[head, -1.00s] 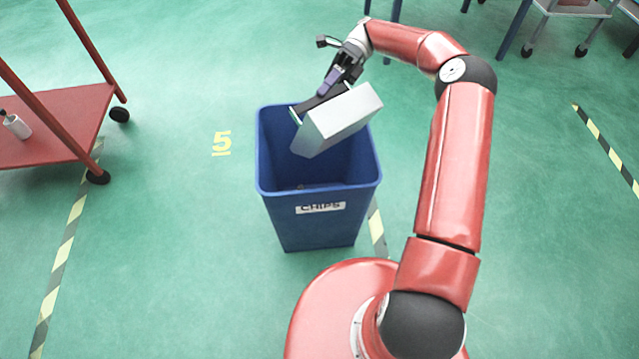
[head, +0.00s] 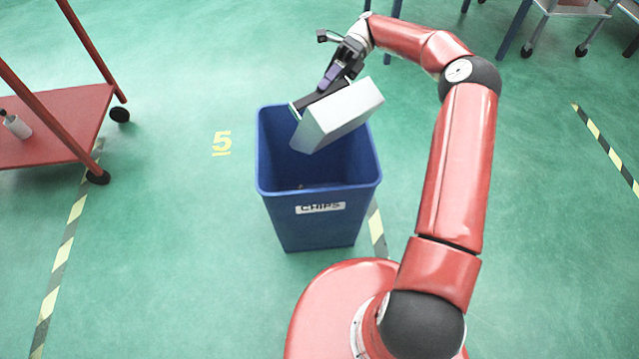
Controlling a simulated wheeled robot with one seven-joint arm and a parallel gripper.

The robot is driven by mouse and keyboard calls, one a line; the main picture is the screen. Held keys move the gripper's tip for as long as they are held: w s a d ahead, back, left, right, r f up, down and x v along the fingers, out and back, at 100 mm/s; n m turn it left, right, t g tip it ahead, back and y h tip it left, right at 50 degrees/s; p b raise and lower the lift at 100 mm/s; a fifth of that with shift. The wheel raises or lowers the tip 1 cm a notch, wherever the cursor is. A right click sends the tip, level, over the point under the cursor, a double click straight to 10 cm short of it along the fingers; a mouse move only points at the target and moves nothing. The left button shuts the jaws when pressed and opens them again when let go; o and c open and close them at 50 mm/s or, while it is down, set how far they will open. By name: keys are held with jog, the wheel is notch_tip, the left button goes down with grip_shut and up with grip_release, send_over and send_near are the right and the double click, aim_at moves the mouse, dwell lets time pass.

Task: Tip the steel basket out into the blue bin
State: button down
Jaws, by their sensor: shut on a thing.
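The steel basket (head: 340,116) is a pale grey box, held tilted over the blue bin with its underside and a side facing my camera. Its open side faces away from me, so its inside is hidden. My gripper (head: 330,82) is shut on the basket at its upper left edge, near a dark handle part. The blue bin (head: 318,232) stands upright on the floor with a "CHIPS" label on its front. The basket's lower end hangs over the bin's opening. A small yellowish bit shows low inside the bin; most of the bin's bottom is hidden.
A red trolley (head: 60,128) with a white bottle (head: 15,125) stands at the left. Tables and a wheeled cart (head: 570,10) are at the back right. Striped tape and a yellow "5" mark the green floor, which is otherwise clear around the bin.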

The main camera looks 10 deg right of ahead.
jog(key=shift+f, duration=1.3)
